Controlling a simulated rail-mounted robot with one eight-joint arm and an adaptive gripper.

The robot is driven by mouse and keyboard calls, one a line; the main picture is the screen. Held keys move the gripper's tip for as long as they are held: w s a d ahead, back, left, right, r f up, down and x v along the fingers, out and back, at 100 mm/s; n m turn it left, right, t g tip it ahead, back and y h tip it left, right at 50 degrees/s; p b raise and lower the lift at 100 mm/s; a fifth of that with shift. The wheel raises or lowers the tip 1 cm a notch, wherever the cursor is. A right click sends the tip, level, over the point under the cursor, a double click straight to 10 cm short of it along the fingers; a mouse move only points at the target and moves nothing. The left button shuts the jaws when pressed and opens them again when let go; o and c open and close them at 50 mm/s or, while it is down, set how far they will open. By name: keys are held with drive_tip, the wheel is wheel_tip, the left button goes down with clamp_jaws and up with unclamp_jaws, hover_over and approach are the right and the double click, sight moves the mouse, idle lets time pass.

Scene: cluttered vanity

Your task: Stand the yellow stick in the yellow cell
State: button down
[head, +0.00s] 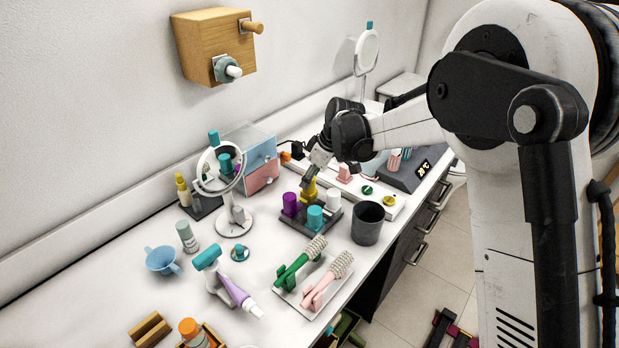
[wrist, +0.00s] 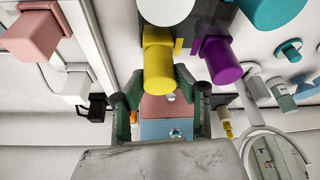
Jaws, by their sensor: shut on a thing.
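The yellow stick (head: 309,191) is between the fingers of my gripper (head: 307,181) at the back of a dark tray (head: 300,222). In the wrist view the stick (wrist: 158,68) is between the two dark green fingers of my gripper (wrist: 157,84). A yellow edge piece (wrist: 179,47), seemingly of the yellow cell, shows close beside the stick at the tray. The stick looks upright at that cell; whether its foot is fully down is hidden. Purple (head: 290,204), teal (head: 315,218) and white (head: 333,201) sticks stand in the tray.
A dark cup (head: 367,222) stands right of the tray and a round mirror (head: 234,215) left of it. A drawer box (head: 257,160) is behind. A brush rack (head: 305,290) lies in front. A white board with pegs (head: 388,200) is to the right.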

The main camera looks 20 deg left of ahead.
drive_tip(key=shift+f+b, duration=0.5)
drive_tip(key=shift+b, duration=0.4)
idle(1.4)
drive_tip(key=c, duration=1.2)
unclamp_jaws()
drive_tip(key=v, duration=1.2)
